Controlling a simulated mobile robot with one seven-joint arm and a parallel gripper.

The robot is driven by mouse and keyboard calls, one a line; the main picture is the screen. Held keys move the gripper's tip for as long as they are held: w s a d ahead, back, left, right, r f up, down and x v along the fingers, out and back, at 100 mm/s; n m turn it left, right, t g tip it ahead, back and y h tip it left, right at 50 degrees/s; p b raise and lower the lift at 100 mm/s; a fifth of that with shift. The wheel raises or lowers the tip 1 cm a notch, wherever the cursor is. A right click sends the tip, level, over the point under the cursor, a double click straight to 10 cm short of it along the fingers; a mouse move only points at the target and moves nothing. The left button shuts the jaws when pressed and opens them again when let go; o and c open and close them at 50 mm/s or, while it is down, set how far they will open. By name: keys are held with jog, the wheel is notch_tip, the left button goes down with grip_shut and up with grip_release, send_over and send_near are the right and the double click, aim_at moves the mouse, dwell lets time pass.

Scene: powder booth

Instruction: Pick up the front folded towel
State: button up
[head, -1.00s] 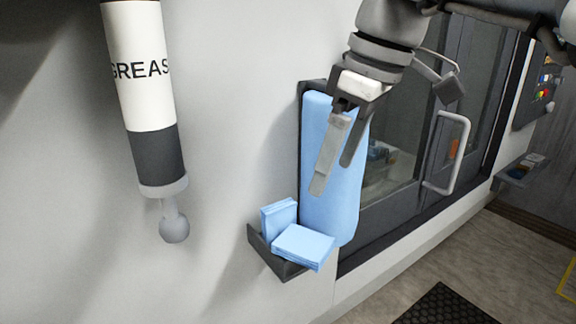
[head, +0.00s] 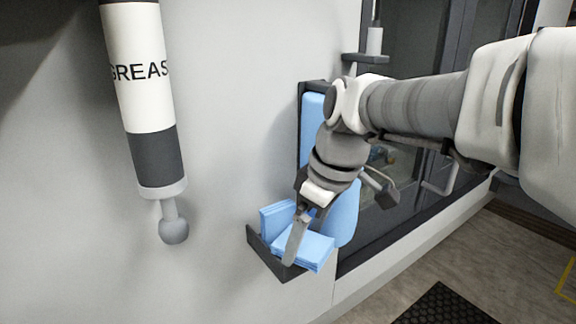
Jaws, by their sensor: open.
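The front folded towel (head: 315,253) is light blue and lies at a slant at the front of a small dark wall shelf (head: 262,257). A second folded blue towel (head: 273,219) stands more upright behind it, to the left. My gripper (head: 297,248) points down at the front towel. One finger crosses in front of the towel's left part. The other finger is mostly hidden, and I cannot tell whether either one touches the towel. The gripper looks open, with no towel lifted.
A long blue hanging piece (head: 343,217) is on the wall behind my gripper, partly covered by my arm. A grease cylinder (head: 144,110) hangs at left. Dark glazed doors (head: 408,200) with a handle are at right. A black mat (head: 445,308) lies on the floor.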

aim_at(312, 242)
jog(key=shift+f, duration=0.2)
jog(key=c, duration=1.3)
jog(key=shift+o, duration=0.2)
jog(key=shift+r, duration=0.6)
jog(key=v, duration=0.3)
jog(key=shift+w+d+r, duration=0.15)
jog(key=shift+r, duration=0.15)
jog(key=s+d+r+b, duration=0.1)
jog(key=s+d+r, duration=0.2)
jog(key=d+r, duration=0.3)
jog(key=d, duration=0.4)
jog(key=shift+r, duration=0.2)
jog(key=shift+d, duration=0.1)
